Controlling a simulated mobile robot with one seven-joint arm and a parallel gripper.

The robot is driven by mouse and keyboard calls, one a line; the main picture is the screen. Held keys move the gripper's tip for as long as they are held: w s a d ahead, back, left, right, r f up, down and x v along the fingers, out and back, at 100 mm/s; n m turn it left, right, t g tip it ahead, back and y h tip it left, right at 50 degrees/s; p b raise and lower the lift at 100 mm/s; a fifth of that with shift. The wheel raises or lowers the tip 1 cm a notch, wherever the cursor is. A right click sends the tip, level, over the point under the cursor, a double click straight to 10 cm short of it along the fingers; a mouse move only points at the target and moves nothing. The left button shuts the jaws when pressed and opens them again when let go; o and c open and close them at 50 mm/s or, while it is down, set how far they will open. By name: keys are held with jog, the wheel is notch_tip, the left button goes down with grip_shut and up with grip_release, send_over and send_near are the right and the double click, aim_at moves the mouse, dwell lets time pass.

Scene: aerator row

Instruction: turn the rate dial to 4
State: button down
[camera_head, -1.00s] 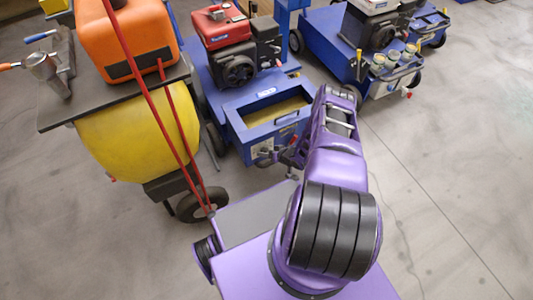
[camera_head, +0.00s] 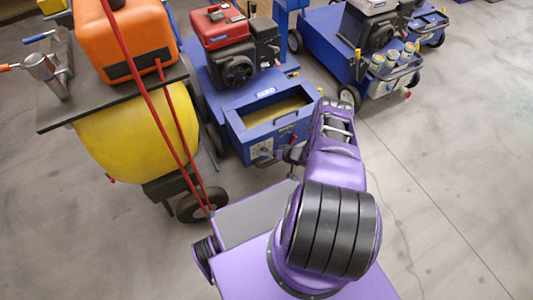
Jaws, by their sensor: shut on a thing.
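The blue aerator (camera_head: 235,85) with a red engine stands ahead of my arm, its front panel (camera_head: 262,150) facing me. My purple arm reaches to the right part of this panel. My gripper (camera_head: 281,155) is a small dark shape against the panel, partly covered by my own wrist. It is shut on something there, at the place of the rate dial. The dial itself and its number marks are hidden or too small to read.
A small red part (camera_head: 293,139) shows on the panel just above my gripper. An orange tank (camera_head: 125,45) over a yellow drum (camera_head: 135,130) stands at the left. A second blue machine (camera_head: 345,55) stands at the back right. The floor at the right is clear.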

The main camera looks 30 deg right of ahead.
jog(key=shift+w+r, duration=0.1)
jog(key=shift+c, duration=1.3)
grip_release()
